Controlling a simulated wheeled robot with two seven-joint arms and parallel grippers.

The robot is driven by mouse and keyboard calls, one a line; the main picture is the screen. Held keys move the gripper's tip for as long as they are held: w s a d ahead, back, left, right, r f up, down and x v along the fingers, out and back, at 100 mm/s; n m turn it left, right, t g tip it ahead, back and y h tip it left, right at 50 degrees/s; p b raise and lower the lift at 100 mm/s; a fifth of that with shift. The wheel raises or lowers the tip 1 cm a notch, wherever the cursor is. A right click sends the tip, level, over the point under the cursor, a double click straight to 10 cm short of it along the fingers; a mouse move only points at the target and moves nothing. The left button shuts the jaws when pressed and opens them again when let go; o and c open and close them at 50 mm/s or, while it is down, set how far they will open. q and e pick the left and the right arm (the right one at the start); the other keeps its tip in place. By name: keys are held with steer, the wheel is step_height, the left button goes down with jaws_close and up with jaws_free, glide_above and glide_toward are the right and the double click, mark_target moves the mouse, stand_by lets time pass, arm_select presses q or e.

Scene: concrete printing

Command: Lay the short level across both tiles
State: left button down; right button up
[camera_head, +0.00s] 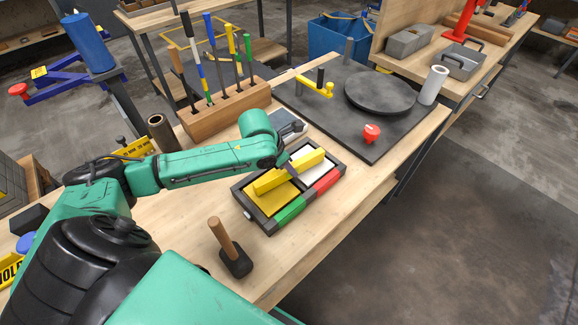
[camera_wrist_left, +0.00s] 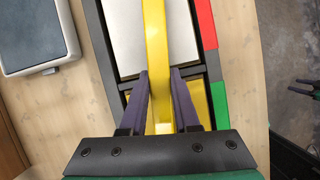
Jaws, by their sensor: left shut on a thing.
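The short level (camera_head: 311,159) is a yellow bar. My left gripper (camera_head: 289,170) is shut around its middle, and the fingers (camera_wrist_left: 162,100) sit on either side of it in the left wrist view. The level runs lengthwise over a white tile (camera_wrist_left: 122,30) and a yellow tile (camera_head: 270,203), which lie end to end in a dark frame (camera_head: 264,224). Whether the level touches the tiles or hangs just above them, I cannot tell. The gripper and level hide part of both tiles.
The frame's near side has a green strip (camera_head: 289,211) and a red strip (camera_head: 326,183). A mallet (camera_head: 237,260) stands in front. A wooden tool rack (camera_head: 230,108) and a grey pad (camera_head: 288,128) are behind. A dark board with a turntable (camera_head: 385,91) is at right.

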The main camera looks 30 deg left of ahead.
arm_select(q)
steer(key=shift+f, duration=0.25)
steer(key=c, duration=0.6)
jaws_free()
steer(key=shift+o, duration=0.2)
steer(key=v, duration=1.4)
steer(key=shift+s+r, duration=0.15)
steer(key=shift+r, duration=0.15)
